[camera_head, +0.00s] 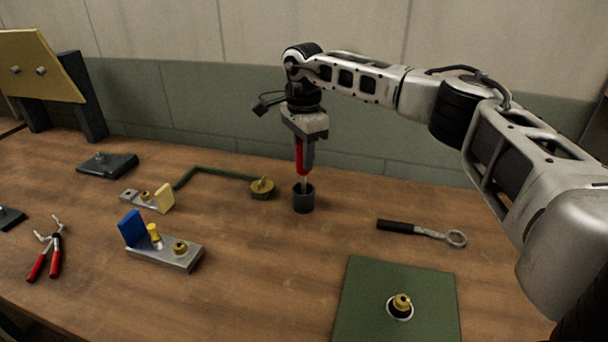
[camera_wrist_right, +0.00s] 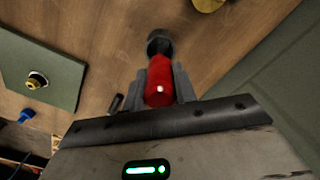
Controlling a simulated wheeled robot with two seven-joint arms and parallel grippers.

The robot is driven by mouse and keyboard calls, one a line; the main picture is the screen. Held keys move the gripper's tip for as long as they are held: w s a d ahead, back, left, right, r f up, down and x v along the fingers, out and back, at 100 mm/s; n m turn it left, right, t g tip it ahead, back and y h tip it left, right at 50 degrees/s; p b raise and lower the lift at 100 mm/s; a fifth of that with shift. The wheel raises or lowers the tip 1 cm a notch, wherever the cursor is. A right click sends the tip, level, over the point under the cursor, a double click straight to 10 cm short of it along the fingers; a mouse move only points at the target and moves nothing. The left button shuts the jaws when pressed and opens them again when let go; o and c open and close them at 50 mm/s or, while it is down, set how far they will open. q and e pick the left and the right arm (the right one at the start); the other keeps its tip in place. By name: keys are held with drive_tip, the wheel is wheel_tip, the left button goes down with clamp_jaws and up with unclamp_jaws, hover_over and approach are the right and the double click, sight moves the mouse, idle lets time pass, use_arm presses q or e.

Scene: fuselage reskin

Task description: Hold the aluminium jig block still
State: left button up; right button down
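A grey metal jig block (camera_head: 165,255) lies on the bench at left centre, with a blue plate (camera_head: 132,228), a yellow peg and a brass bushing on top. A smaller metal block (camera_head: 131,195) with a brass piece and a pale yellow plate sits behind it. Neither is touched by a gripper. My right gripper (camera_head: 304,150) points down, well right of the jig block, shut on a red-handled tool (camera_head: 299,157). In the right wrist view the red handle (camera_wrist_right: 159,82) sits between the fingers. The tool's shaft reaches into a dark cup (camera_head: 303,201). My left gripper is not in view.
A green mat (camera_head: 365,300) with a brass fitting lies front right; a ring-ended tool (camera_head: 422,232) lies behind it. Red-handled pliers (camera_head: 46,254) lie at left. A green bent strip with a brass end (camera_head: 262,188) lies behind the jig block. A yellow panel (camera_head: 38,65) stands back left.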

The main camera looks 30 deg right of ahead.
drive_tip(key=shift+r+p, duration=1.4)
drive_tip(key=shift+r, duration=0.25)
drive_tip(key=shift+r+p, duration=0.8)
drive_tip(key=shift+r, duration=3.1)
